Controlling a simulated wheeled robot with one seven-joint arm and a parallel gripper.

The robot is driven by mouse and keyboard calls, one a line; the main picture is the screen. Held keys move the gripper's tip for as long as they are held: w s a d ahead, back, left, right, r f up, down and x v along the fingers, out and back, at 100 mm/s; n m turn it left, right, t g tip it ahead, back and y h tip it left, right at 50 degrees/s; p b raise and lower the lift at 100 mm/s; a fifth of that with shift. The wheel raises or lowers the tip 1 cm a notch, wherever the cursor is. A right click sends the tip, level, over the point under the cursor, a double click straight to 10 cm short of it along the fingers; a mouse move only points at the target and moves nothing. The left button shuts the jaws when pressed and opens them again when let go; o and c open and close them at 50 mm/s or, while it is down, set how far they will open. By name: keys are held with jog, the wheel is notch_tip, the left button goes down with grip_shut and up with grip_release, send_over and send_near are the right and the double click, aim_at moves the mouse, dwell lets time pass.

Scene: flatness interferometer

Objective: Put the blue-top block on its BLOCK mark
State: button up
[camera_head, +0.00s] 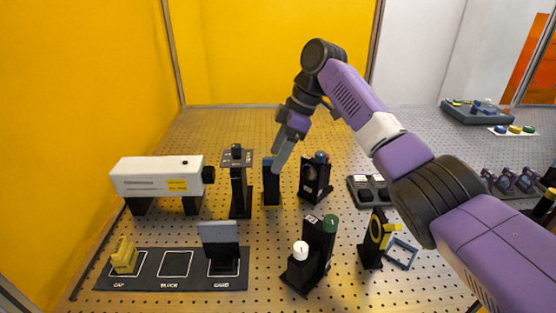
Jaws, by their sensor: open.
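The blue-top block (267,163) is a dark upright piece with a blue top, standing on the perforated table just right of a black post. My gripper (279,160) is open, pointing down, with its fingertips at the block's upper part in the picture. Whether the fingers straddle or touch the block cannot be told, as they partly cover it. The BLOCK mark (175,264) is an empty white outline in the middle of the dark mat (204,284) at the lower left.
A yellow cap (124,256) sits on the left mark, and a grey card piece (220,240) stands on the right one. A white laser housing (150,178), a black post (239,188), black mounts (315,178) and a knobbed unit (318,245) surround the block.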

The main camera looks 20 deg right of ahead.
aim_at(267, 158)
jog(key=shift+w+f, duration=0.3)
jog(key=shift+f, duration=0.4)
jog(key=shift+x, duration=3.7)
jog(key=shift+c, duration=0.4)
grip_shut()
jog(key=shift+p, duration=0.3)
jog(key=shift+r, duration=0.15)
jog(key=shift+r+p, duration=2.45)
jog(key=shift+r, duration=0.55)
